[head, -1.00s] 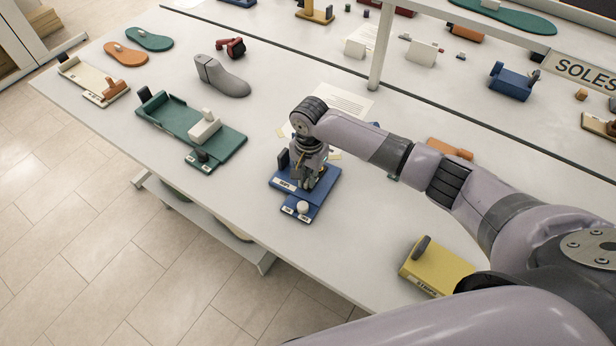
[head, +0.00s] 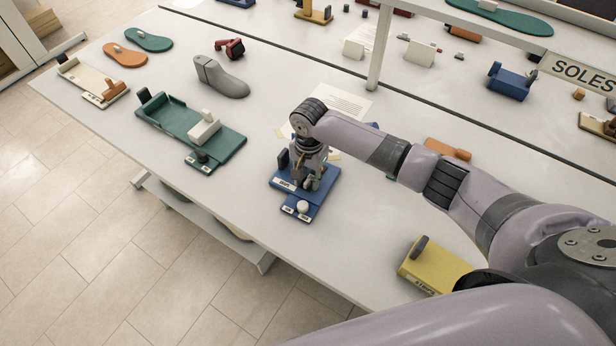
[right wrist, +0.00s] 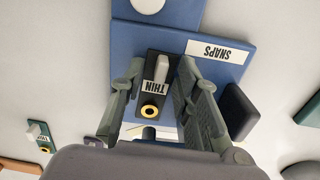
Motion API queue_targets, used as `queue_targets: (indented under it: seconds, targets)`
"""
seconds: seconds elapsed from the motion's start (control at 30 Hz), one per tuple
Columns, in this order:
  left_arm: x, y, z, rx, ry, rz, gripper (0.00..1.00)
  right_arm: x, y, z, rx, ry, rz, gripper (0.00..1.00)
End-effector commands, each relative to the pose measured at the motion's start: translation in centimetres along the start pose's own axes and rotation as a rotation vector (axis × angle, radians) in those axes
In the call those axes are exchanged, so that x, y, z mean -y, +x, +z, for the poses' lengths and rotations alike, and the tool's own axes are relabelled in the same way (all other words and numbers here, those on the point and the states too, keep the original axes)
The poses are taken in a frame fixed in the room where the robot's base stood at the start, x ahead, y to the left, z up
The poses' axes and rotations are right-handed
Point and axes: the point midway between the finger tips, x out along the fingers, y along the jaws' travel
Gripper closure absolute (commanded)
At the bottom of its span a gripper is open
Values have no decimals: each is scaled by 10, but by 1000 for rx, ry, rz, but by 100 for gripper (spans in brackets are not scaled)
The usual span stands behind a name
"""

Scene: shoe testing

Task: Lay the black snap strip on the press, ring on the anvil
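The blue press (head: 328,178), labelled SNAPS, stands on the table; it also shows in the right wrist view (right wrist: 220,28). The black snap strip (right wrist: 148,92), labelled THIN, lies on the blue plate with a pale tab (right wrist: 162,68) and a yellow ring (right wrist: 150,112) at its near end. I cannot tell whether the ring sits on the anvil. My right gripper (head: 308,186) is low over the press; in the wrist view its fingers (right wrist: 160,80) stand apart on both sides of the strip, with gaps. My left gripper is not in view.
A dark upright block (right wrist: 238,112) stands on the press close to my right finger. A white knob (head: 303,207) is at its front. A green fixture (head: 170,118) stands left, a yellow STRIPS block (head: 432,268) right. Bare table lies between.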

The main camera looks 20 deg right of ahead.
Motion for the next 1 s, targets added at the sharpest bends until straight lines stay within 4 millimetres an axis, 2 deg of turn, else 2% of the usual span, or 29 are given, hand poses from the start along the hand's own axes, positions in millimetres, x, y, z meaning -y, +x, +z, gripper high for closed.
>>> queue_targets:
  seconds: [0.37, 0.47, 0.8, 1.0]
  targets:
    - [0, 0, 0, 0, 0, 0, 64, 0, -5, 0, -1, 0, -2, 68]
    - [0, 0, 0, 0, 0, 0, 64, 1, -18, 0, -1, 0, -3, 68]
    - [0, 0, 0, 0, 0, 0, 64, 1, -89, 0, -2, 0, -3, 68]
    - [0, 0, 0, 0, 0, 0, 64, 0, -114, 0, 0, 0, -1, 68]
